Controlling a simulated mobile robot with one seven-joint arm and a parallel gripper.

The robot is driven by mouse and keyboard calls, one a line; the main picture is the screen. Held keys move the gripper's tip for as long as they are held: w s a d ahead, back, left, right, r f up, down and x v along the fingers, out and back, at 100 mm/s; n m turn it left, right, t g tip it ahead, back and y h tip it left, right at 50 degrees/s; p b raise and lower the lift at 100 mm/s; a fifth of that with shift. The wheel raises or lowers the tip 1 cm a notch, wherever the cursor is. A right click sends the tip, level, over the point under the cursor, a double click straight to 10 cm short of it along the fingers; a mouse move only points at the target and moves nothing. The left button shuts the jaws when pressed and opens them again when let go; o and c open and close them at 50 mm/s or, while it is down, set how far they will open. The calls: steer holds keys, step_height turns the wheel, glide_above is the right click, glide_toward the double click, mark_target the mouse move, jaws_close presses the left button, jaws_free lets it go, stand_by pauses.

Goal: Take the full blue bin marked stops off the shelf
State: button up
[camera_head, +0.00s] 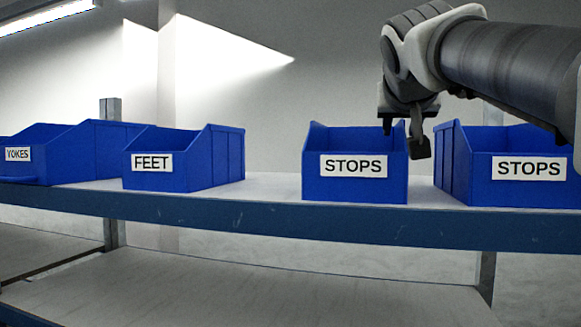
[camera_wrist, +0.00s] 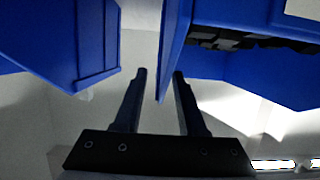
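Two blue bins marked STOPS stand on the shelf in the head view, one right of centre (camera_head: 353,188) and one at the far right (camera_head: 528,190). In the wrist view, dark pieces (camera_wrist: 240,40) lie in the bin on the right (camera_wrist: 230,66), which appears to be the right-of-centre one. My gripper (camera_head: 403,135) is open and points down at that bin's right wall. In the wrist view, the rim of this wall lies between the fingers (camera_wrist: 157,100); I cannot tell whether they touch it. The far-right bin's contents are hidden.
Bins marked FEET (camera_head: 165,178) and YOKES (camera_head: 40,165) stand to the left on the same shelf (camera_head: 270,185). A gap separates the two STOPS bins; the neighbouring bin also shows in the wrist view (camera_wrist: 75,45). The lower shelf (camera_head: 250,290) is bare where visible.

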steer(key=shift+x, duration=0.95)
jaws_close()
steer(key=shift+r, duration=0.1)
stand_by(0.5)
steer(key=shift+s+r, duration=0.1)
